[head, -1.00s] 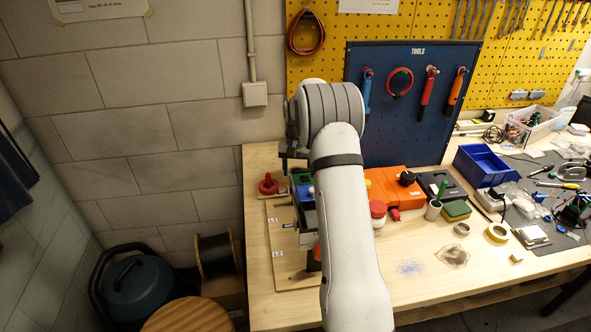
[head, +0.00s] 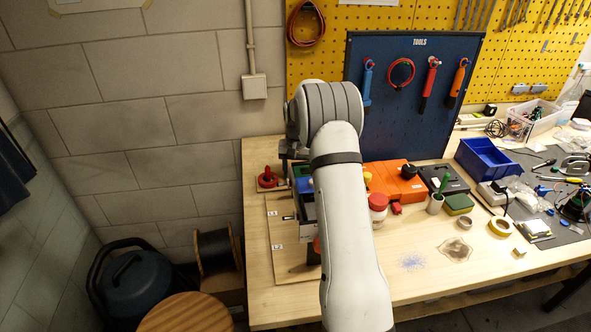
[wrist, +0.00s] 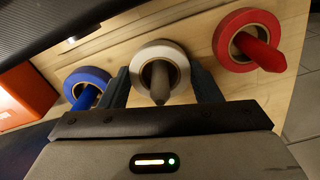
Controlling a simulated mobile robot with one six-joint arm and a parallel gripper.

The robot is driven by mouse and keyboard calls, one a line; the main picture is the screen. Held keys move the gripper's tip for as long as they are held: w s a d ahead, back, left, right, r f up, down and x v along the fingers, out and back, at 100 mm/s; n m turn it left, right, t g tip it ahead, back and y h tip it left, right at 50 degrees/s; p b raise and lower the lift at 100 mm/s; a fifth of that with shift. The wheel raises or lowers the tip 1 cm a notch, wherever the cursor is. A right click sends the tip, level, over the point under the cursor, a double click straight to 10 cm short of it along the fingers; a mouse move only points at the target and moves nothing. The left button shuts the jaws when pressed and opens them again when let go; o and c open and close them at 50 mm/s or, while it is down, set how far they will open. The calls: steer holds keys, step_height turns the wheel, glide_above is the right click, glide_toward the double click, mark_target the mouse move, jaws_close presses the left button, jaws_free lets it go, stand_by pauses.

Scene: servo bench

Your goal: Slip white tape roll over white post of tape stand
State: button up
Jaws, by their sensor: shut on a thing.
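In the wrist view my gripper (wrist: 160,70) has its two dark fingers on opposite sides of the white tape roll (wrist: 178,56) and is shut on it. The white post (wrist: 160,84), greyish in this light, shows through the roll's hole, so the roll is around the post. I cannot tell whether the roll rests on the stand's base or sits above it. In the head view my arm hides the roll, the post and the fingertips.
A red tape roll (wrist: 231,36) is around a red post (wrist: 258,52) on the right; it also shows in the head view (head: 267,181). A blue tape roll (wrist: 76,78) is around a blue post (wrist: 86,97) on the left. An orange case (head: 400,184) stands right of my arm.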

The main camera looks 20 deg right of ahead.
steer(key=shift+f, duration=0.1)
steer(key=o, duration=1.1)
steer(key=shift+c, duration=0.2)
steer(key=shift+c, duration=0.4)
steer(key=shift+r+p, duration=2.8)
steer(key=shift+r, duration=2.25)
